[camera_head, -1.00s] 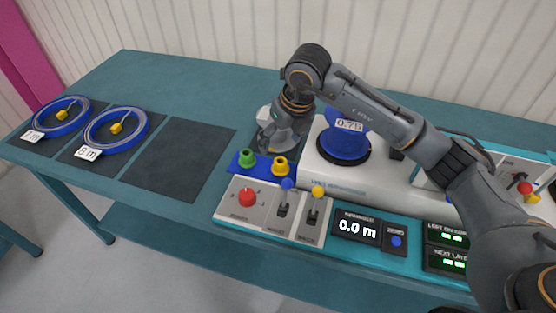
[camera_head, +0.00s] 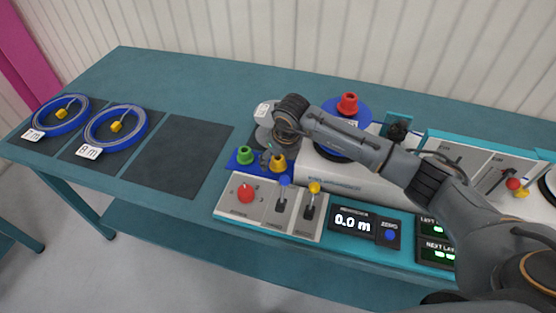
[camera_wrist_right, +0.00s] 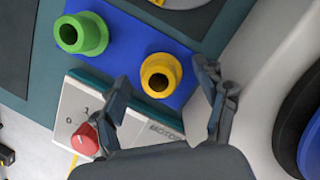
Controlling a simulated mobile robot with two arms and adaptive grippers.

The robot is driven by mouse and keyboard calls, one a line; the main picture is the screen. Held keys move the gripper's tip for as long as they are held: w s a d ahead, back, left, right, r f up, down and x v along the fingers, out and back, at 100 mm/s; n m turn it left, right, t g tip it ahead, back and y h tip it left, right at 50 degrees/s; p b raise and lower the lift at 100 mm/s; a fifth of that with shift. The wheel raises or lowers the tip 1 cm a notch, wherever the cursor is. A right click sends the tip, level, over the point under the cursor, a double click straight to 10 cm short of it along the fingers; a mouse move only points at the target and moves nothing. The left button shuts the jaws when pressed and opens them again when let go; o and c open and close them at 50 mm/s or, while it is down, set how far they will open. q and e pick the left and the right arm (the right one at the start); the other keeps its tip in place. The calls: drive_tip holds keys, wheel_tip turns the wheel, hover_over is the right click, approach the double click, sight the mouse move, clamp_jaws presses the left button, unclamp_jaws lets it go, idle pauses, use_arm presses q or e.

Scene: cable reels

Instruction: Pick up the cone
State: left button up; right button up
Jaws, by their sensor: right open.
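A yellow cone (camera_head: 278,163) and a green cone (camera_head: 245,155) stand on a blue holder. In the right wrist view the yellow cone (camera_wrist_right: 161,75) shows its round open top just ahead of the gap between my fingertips, and the green cone (camera_wrist_right: 81,33) is to its left. A red cone (camera_head: 348,103) sits on top of a blue reel on the white machine. My right gripper (camera_wrist_right: 162,88) is open and empty, its fingers on either side of the yellow cone's line; whether they touch it I cannot tell. My left gripper is out of view.
A control panel with a red knob (camera_head: 245,193) and two levers lies in front of the holder (camera_wrist_right: 125,45). The white machine (camera_head: 335,175) with the blue reel (camera_head: 332,150) is to the right. Two cable reels lie on dark mats at left; the third mat (camera_head: 180,155) is bare.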

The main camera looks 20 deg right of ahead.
drive_tip(key=shift+w+f, duration=0.15)
drive_tip(key=shift+f, duration=0.35)
drive_tip(key=c, duration=1.2)
drive_tip(key=shift+r, duration=0.1)
wheel_tip(320, 180, up, 10)
drive_tip(key=b, duration=0.2)
